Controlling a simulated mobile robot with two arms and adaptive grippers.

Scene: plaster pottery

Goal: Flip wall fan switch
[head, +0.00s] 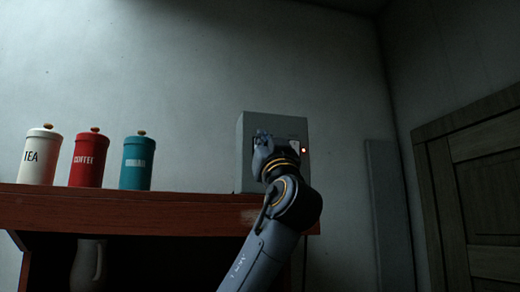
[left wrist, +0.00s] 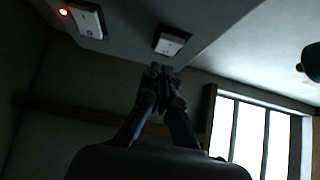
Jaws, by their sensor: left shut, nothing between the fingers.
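A grey box (head: 243,150) is at the wall above the right end of the shelf, with a small red light (head: 304,150) on its front. My left gripper (head: 263,136) is in front of the box, shut and empty, hiding much of its face. In the left wrist view, two pale switch plates show on the box: one (left wrist: 172,42) just beyond my shut fingertips (left wrist: 160,70), the other (left wrist: 86,20) further left by the glowing red light (left wrist: 63,11). Whether the fingertips touch the nearer switch, I cannot tell. My right gripper is not in view.
White TEA (head: 39,158), red COFFEE (head: 88,160) and teal (head: 136,164) canisters stand on the reddish-brown shelf (head: 130,208), left of the box. A pale jug (head: 88,265) is below. A wooden door (head: 485,190) is at the right. A bright window (left wrist: 250,135) shows in the wrist view.

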